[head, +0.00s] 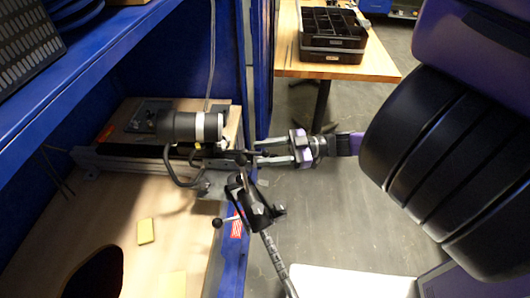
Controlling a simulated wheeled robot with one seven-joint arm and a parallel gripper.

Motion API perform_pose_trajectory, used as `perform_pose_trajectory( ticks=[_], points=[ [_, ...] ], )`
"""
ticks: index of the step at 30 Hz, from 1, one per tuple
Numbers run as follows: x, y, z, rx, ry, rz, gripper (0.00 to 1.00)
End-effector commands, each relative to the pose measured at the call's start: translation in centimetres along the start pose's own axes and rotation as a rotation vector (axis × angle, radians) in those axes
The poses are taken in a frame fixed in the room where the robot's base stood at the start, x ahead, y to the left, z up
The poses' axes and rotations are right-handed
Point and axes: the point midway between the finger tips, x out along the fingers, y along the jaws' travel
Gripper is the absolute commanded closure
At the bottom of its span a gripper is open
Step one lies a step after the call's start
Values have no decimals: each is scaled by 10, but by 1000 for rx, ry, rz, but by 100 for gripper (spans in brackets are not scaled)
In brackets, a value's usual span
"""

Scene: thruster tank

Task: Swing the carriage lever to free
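The carriage (205,180) is a grey metal assembly on a rail at the bench's right edge, below a dark cylinder (190,127) with a pale band. A short rod with a black ball knob (218,222) sticks out to the left below the carriage. A dark knob-like part (240,157) sits at the carriage's right end. I cannot tell for sure which of these is the carriage lever. My gripper (259,152) reaches in from the right, with its two fingers apart around or just beside the dark part. Contact is too small to make out.
A black clamp (257,210) on a marked rod (275,260) stands just below my gripper. A blue frame post (262,70) rises behind it. A yellow block (146,231) and a dark hole (98,275) are on the bench. Black trays (333,35) sit on a far table.

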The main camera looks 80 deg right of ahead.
Motion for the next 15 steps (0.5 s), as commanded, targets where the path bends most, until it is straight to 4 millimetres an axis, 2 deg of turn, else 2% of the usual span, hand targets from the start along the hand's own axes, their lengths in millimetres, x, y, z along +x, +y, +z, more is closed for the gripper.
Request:
perform_pose_trajectory(
  ticks=[7,15],
  points=[
    [-10,2,1,-2,-4,5,56],
    [-53,1,2,-1,-4,4,56]
  ],
)
